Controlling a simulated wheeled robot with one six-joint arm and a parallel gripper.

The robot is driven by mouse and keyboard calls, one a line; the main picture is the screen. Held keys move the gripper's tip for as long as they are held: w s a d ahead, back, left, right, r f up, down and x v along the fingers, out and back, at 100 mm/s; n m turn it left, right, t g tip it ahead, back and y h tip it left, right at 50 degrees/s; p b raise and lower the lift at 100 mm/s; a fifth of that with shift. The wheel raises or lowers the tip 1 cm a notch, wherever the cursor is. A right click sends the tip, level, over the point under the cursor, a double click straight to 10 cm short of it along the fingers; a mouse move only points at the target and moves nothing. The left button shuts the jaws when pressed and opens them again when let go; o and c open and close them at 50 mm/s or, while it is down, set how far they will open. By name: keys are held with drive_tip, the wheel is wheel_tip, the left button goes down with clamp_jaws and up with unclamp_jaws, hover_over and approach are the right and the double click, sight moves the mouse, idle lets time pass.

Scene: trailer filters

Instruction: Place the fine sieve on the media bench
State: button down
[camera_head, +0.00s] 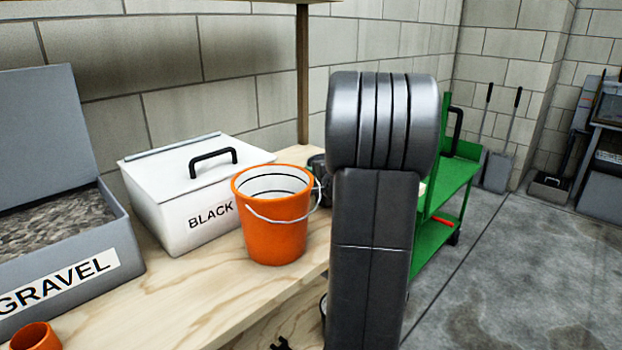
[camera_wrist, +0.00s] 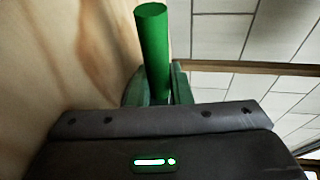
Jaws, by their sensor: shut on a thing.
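My gripper (camera_wrist: 157,84) is shut on a green cylindrical handle (camera_wrist: 152,35) in the wrist view. The handle sticks out past the fingers. No sieve mesh or rim shows, so I cannot tell whether this handle belongs to the fine sieve. In the head view my arm stands in front and hides the gripper. The wooden bench (camera_head: 190,300) runs along the block wall in the head view. A pale wooden surface (camera_wrist: 60,50) fills the left of the wrist view, close to the gripper.
On the bench are an open grey GRAVEL bin (camera_head: 125,240), a lidded white box (camera_head: 160,215) marked BLACK, an orange bucket (camera_head: 275,230) and an orange cup (camera_head: 36,337). Bare wood lies in front of them. A green cart (camera_head: 450,185) stands right; concrete floor (camera_head: 500,280) is clear.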

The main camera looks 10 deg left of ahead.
drive_tip(key=shift+f, duration=0.35)
drive_tip(key=shift+s+f+b, duration=0.15)
drive_tip(key=shift+f+b, duration=0.2)
drive_tip(key=shift+b, duration=0.2)
drive_tip(key=c, duration=1.3)
unclamp_jaws()
drive_tip(key=shift+d+f, duration=0.1)
drive_tip(key=shift+r+p, duration=0.75)
drive_tip(key=shift+p, duration=0.4)
drive_tip(key=p+v, duration=0.1)
drive_tip(key=v, duration=1)
drive_tip(key=shift+s+d+r, duration=0.2)
drive_tip(key=shift+d+r, duration=0.1)
